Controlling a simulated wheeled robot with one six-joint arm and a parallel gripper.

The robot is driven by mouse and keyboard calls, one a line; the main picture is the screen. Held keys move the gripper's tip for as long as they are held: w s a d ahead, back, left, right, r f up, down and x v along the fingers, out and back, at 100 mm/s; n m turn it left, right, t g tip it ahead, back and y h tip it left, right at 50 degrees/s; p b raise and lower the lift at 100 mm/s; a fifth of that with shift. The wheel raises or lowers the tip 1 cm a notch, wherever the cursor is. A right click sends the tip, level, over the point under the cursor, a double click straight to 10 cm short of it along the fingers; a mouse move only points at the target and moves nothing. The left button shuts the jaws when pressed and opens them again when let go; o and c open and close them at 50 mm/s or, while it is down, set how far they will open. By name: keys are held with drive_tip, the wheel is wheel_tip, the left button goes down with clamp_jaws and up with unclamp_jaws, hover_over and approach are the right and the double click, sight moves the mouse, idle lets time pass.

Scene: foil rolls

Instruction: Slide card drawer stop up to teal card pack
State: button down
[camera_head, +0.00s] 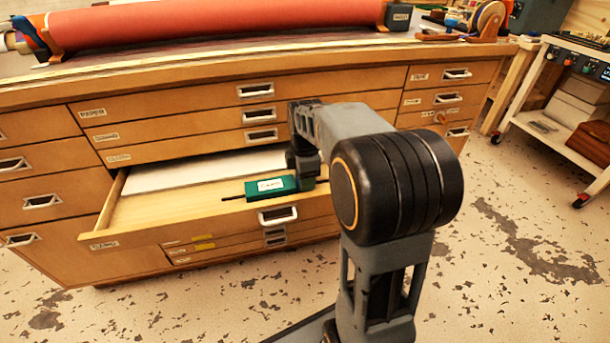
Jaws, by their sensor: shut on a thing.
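The teal card pack (271,187), with a white label, lies in the open drawer (145,208) near its front edge. A thin dark rod (232,198) shows past the pack's left end. My gripper (306,182) points down into the drawer at the right end of the pack. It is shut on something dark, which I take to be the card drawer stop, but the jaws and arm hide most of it. I cannot tell whether the stop touches the pack.
A white sheet or stack (190,171) lies flat behind the pack. The wooden cabinet (55,155) has several closed drawers around the open one. A red roll (200,24) lies on its top. A white trolley (550,130) stands at the right.

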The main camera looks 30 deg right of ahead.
drive_tip(key=c, duration=0.6)
unclamp_jaws()
drive_tip(key=shift+r, duration=0.1)
wheel_tip(320, 180, up, 14)
drive_tip(key=p, duration=0.6)
drive_tip(key=shift+f, duration=0.2)
drive_tip(key=s+a+r+m+t+p, duration=0.1)
drive_tip(key=s+a+r+m+p, duration=0.2)
drive_tip(key=r+p, duration=0.4)
drive_tip(key=s+a+r+m+t+p, duration=0.1)
drive_tip(key=s+a+r+m+p, duration=0.2)
drive_tip(key=p, duration=1)
drive_tip(key=s+a+r+m+t+p, duration=0.1)
drive_tip(key=s+a+r+m+p, duration=0.2)
drive_tip(key=s+r+m+p, duration=0.5)
wheel_tip(320, 180, up, 5)
drive_tip(key=shift+f+m+t+p, duration=0.1)
drive_tip(key=shift+m+t+p, duration=0.2)
drive_tip(key=shift+m+p, duration=0.7)
